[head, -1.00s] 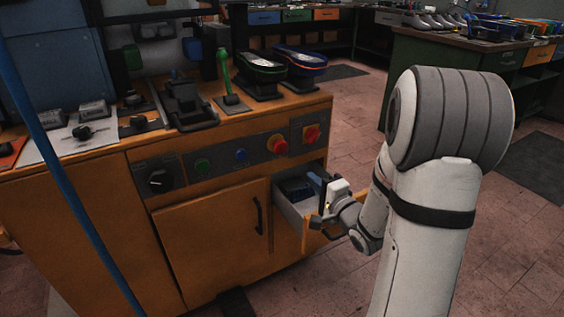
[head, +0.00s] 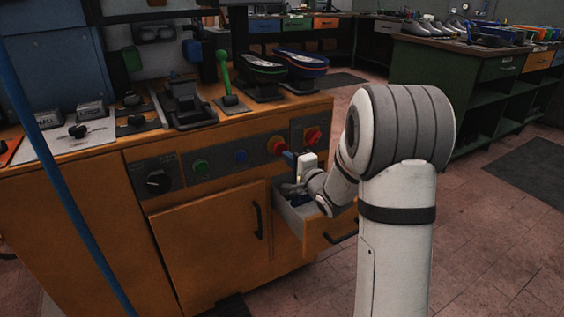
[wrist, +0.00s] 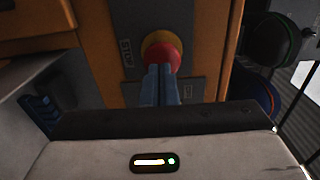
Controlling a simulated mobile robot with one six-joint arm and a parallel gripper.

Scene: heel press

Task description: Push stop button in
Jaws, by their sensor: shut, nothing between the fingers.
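The stop button (head: 276,143) is a red knob with a yellow ring on the dark control panel of the orange cabinet. In the wrist view the red button (wrist: 162,50) sits beside a plate lettered STOP, straight ahead of my fingers. My gripper (wrist: 160,68) is shut and empty, its two blue fingers side by side. The fingertips overlap the lower part of the button in that view; I cannot tell whether they touch it. In the head view my gripper (head: 289,157) is just below and right of the button.
A red switch (head: 312,134) is to the right, with blue (head: 240,156) and green (head: 201,166) buttons and a black dial (head: 158,181) to the left. An open drawer (head: 288,222) juts out under my gripper. Shoe forms (head: 300,62) stand on the cabinet top.

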